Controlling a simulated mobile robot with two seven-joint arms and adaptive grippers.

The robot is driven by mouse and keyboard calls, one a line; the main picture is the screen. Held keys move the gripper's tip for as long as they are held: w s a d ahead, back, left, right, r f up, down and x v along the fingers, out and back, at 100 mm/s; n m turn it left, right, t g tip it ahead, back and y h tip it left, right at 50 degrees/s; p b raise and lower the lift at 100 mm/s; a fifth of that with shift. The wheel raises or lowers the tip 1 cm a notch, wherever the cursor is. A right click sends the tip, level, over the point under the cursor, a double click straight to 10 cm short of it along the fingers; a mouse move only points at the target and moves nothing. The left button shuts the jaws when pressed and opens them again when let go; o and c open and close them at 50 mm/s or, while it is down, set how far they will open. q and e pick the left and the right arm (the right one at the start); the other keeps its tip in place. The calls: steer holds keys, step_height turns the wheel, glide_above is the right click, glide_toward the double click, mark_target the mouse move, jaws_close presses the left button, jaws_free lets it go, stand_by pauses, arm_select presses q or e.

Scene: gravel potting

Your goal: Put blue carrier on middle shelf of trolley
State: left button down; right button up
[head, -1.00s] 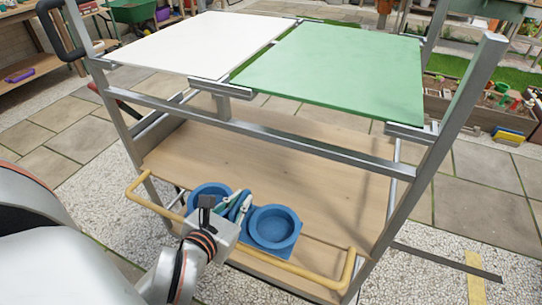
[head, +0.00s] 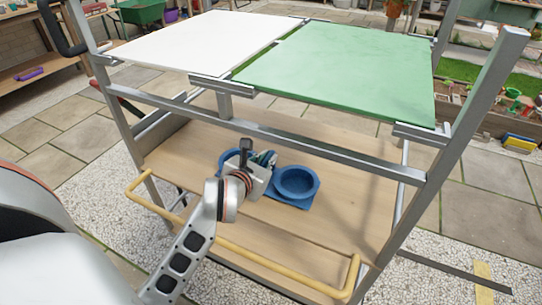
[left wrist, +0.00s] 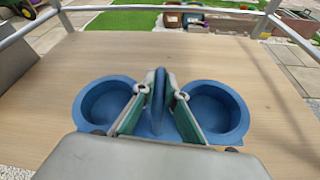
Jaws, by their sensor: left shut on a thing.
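The blue carrier (head: 297,184) has two round cups and a central upright handle (left wrist: 157,100). My left gripper (head: 262,162) is shut on that handle, with one finger on each side of it in the left wrist view. The carrier is over the wooden middle shelf (head: 346,168) of the trolley, inside the yellow front rail. It looks level and both cups look empty. I cannot tell whether its base touches the shelf. My gripper hides part of the left cup in the head view. My right gripper is not in view.
A white panel (head: 195,40) and a green panel (head: 340,72) form the trolley's top, above the shelf. A grey crossbar (head: 262,130) runs between its posts. The yellow rail (head: 240,257) borders the front. Bare shelf lies right of the carrier.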

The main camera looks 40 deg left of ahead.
mark_target(270, 152)
arm_select(q)
steer(key=w, duration=0.1)
steer(key=w+a, duration=0.1)
steer(key=w, duration=0.1)
steer(key=shift+s+f+b, duration=0.1)
steer(key=shift+f+b, duration=0.5)
steer(key=shift+f, duration=0.35)
steer(key=shift+r, duration=0.2)
steer(key=c, duration=2.1)
jaws_free()
steer(key=shift+f, duration=0.1)
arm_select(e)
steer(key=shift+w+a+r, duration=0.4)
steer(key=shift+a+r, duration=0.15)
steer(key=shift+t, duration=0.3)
